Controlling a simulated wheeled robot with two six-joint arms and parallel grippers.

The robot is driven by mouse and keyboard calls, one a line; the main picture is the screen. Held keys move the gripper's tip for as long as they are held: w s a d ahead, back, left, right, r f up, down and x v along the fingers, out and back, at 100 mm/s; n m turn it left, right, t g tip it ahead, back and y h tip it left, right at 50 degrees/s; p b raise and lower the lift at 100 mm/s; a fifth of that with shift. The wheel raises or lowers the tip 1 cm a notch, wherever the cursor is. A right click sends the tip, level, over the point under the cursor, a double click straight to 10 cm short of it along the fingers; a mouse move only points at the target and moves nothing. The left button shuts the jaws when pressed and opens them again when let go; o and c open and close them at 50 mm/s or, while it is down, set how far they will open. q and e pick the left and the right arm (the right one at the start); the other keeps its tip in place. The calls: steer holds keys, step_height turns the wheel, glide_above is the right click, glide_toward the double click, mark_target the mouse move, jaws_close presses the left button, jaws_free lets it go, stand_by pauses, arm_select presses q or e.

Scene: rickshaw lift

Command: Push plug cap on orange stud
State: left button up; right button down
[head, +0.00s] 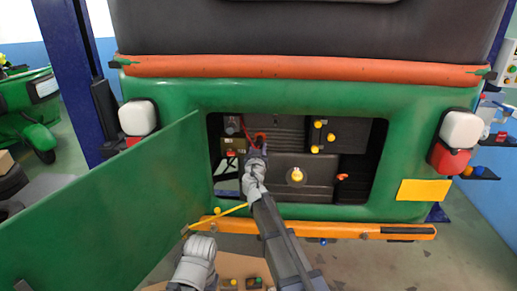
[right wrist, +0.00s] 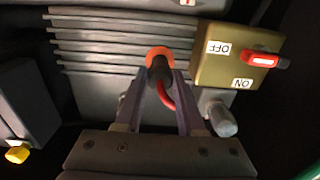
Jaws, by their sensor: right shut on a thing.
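The orange stud (right wrist: 158,53) shows as an orange ring on the ribbed grey block in the right wrist view. It is also in the head view (head: 260,135), inside the open rear compartment. The dark plug cap (right wrist: 160,72) with a red cable (right wrist: 165,96) is right in front of the stud and overlaps it. I cannot tell how far it sits on. My right gripper (right wrist: 163,80) is shut on the cap, one finger on each side; it also shows in the head view (head: 257,153).
A switch box (right wrist: 238,55) with a red lever and OFF and ON labels stands beside the stud. The green door panel (head: 110,205) hangs open at the left. Yellow knobs (head: 297,175) are to the right inside the compartment. An orange bumper (head: 340,230) runs below the opening.

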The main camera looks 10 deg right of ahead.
steer(key=shift+w, duration=0.2)
stand_by(0.3)
steer(key=shift+c, duration=2.2)
jaws_free()
steer(key=shift+c, duration=0.6)
steer(key=v, duration=0.8)
steer(key=v, duration=1.1)
steer(key=shift+d, duration=0.1)
